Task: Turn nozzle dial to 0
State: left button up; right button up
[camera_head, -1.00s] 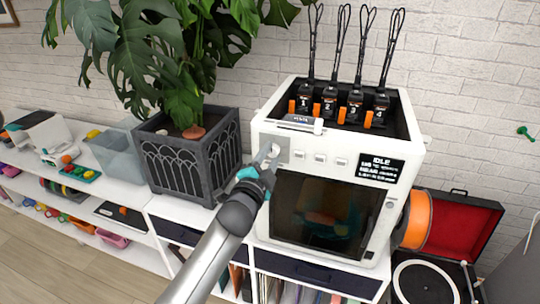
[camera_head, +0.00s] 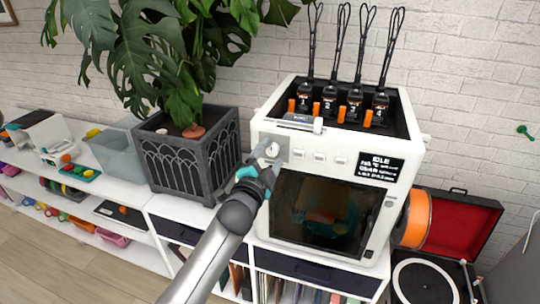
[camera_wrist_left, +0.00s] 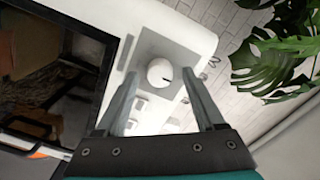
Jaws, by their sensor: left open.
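The nozzle dial (camera_head: 272,150) is a round white knob on a grey square plate at the upper left of the white printer's (camera_head: 300,143) front. In the left wrist view the dial (camera_wrist_left: 160,72) shows a short dark mark at its right edge. My left gripper (camera_head: 262,162) is in front of the dial, and its arm comes up from below. In the left wrist view the gripper (camera_wrist_left: 159,84) is open, with one finger on each side of the dial and visible gaps between. I cannot tell the dial's number. My right gripper is not in view.
A dark planter (camera_head: 190,160) with a large leafy plant stands close to the printer's left. The printer's screen (camera_head: 380,168) is at its upper right. An orange spool (camera_head: 414,220) and a red-lined record player case (camera_head: 455,225) are on the right. Small white buttons sit right of the dial.

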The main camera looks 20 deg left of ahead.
pick_arm(q)
jog(key=shift+s, duration=0.1)
jog(key=s+b, duration=0.1)
jog(key=s, duration=1.4)
jog(key=shift+a, duration=0.3)
jog(key=s+f+n+g+b, duration=0.2)
jog(key=s+f+g+b, duration=0.1)
jog(key=f, duration=1.1)
jog(key=s+f+n+g+b, duration=0.1)
jog(key=s+f+g+b, duration=0.2)
jog(key=f, duration=1.1)
jog(key=s+f+n+g+b, duration=0.2)
jog(key=s+f+b, duration=0.1)
jog(key=f, duration=1.2)
jog(key=s+f+n+g+b, duration=0.2)
jog(key=s+f+g+b, duration=0.1)
jog(key=s+f, duration=1)
jog(key=s+a+f+n+g+b, duration=0.1)
jog(key=s+f+g+b, duration=0.3)
jog(key=s+f, duration=0.9)
jog(key=s+n+g, duration=0.1)
jog(key=s+g, duration=0.1)
jog(key=s, duration=0.2)
jog(key=shift+s+a+n+y, duration=0.25)
jog(key=shift+s+n+y, duration=0.05)
jog(key=shift+s+n, duration=0.1)
